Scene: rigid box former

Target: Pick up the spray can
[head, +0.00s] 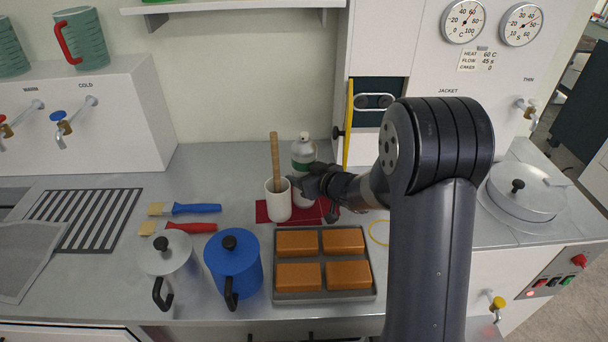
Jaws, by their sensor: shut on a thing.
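The spray can (303,151) is a grey-green cylinder with a pale cap, upright at the back of the counter by the red cloth (262,211). My gripper (306,184) reaches in from the right and is shut on the can's lower part. The gripper and wrist hide part of the can, so I cannot tell whether its base touches the cloth.
A white cup (278,203) with a wooden handle stands just left of the can. A grey tray (325,296) of orange blocks, a blue pot (233,265) and a silver pot (171,261) stand in front. Brushes (192,208) lie left. A cabinet (378,90) rises behind.

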